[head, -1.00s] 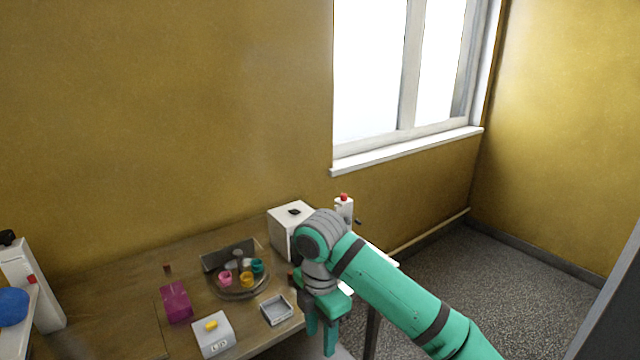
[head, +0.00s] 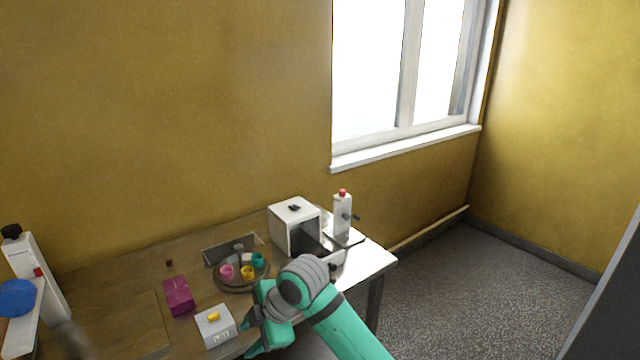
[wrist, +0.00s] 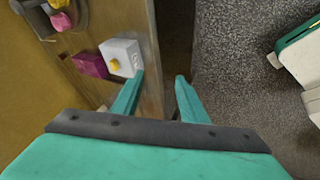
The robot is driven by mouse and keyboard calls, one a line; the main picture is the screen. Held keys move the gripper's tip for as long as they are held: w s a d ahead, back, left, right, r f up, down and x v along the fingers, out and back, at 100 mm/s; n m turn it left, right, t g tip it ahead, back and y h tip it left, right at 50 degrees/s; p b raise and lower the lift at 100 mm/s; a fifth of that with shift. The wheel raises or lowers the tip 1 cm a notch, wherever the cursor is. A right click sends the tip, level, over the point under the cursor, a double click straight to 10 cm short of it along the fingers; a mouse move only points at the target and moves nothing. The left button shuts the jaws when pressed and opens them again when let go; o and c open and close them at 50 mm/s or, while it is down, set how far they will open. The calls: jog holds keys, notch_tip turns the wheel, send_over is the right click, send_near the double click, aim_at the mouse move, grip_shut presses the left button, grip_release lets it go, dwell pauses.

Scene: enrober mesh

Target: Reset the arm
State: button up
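My teal gripper (head: 252,338) is at the front edge of the wooden table, just right of a small white box with a yellow knob (head: 215,326). In the wrist view my gripper (wrist: 158,100) has its two fingers apart with nothing between them. The gap lies over the table's edge and the speckled floor. The white box (wrist: 122,58) shows beyond the left finger, apart from it. My forearm comes in from the lower right of the head view.
A magenta box (head: 178,296) and a round tray (head: 232,288) with pink, yellow and teal pieces stand on the table (head: 130,290). A white machine (head: 293,228) and a white bottle-like device with a red top (head: 342,212) stand behind right.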

jog(key=a+f+m+t+y, duration=0.2)
jog(key=a+m+t+y, duration=0.45)
jog(key=a+m, duration=0.45)
jog(key=s+d+f+m+t+h, duration=0.3)
jog(key=s+d+f+m+h, duration=0.2)
jog(key=s+d+f+m, duration=0.4)
jog(key=s+d+f+m+t+h, duration=0.4)
jog(key=s+d+f+h, duration=0.15)
jog(key=s, duration=0.45)
jog(key=s+d+r+h, duration=0.1)
jog(key=s+d, duration=0.5)
jog(key=s, duration=0.4)
jog(key=s+d+r+h, duration=0.1)
jog(key=s+d, duration=0.5)
jog(key=s, duration=0.4)
jog(key=shift+s+n, duration=0.25)
jog(key=shift+n, duration=0.15)
jog(key=shift+r, duration=0.1)
